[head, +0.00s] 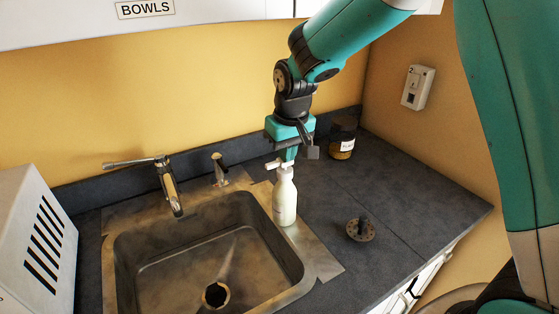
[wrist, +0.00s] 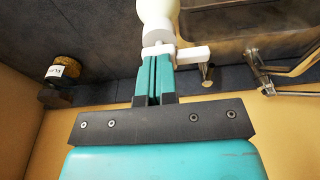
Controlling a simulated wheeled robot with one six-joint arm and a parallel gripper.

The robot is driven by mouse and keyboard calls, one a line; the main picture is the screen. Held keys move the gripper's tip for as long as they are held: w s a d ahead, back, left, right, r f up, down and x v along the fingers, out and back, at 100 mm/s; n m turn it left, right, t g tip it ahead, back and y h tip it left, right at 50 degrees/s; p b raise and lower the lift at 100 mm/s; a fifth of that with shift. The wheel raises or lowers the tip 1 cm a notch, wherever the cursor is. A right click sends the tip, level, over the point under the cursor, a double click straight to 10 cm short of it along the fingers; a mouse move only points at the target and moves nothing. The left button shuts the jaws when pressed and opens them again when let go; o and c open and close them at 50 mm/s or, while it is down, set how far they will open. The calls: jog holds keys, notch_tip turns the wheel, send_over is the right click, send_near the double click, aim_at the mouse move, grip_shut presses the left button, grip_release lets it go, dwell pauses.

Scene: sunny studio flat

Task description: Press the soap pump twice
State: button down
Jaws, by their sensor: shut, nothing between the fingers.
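The soap pump (head: 285,200) is a pale cream bottle with a white pump head. It stands upright at the right rim of the sink in the head view. In the wrist view its bottle (wrist: 157,18) shows at the top, with the white head and spout (wrist: 192,55) below it. My gripper (head: 288,158) points down, directly above the pump head, its teal fingers shut with nothing between them. In the wrist view the fingertips (wrist: 157,58) overlap the pump head. I cannot tell whether they touch it or how far the head is pressed.
A dark-lidded jar (head: 342,140) stands behind right. A round dark drain piece (head: 360,230) lies on the clear counter (head: 420,200) at right.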

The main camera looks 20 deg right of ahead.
jog(key=shift+f, duration=0.45)
jog(key=shift+r, duration=0.1)
notch_tip(320, 180, up, 9)
jog(key=p, duration=0.7)
jog(key=shift+w+r, duration=0.1)
jog(key=shift+r, duration=0.05)
dwell(0.7)
jog(key=s+a+n+y+b, duration=0.1)
jog(key=s+b, duration=0.1)
jog(key=s, duration=0.7)
jog(key=s+a+n+g+y+b, duration=0.1)
jog(key=s+a+n+b, duration=0.1)
jog(key=s, duration=0.8)
jog(key=s+a+n+y+b, duration=0.1)
jog(key=s+b, duration=0.3)
jog(key=s, duration=0.5)
jog(key=shift+s+a+f+n+g+y, duration=0.3)
jog(key=shift+a+f+n+g+y, duration=0.05)
jog(key=shift+n+g+y, duration=0.05)
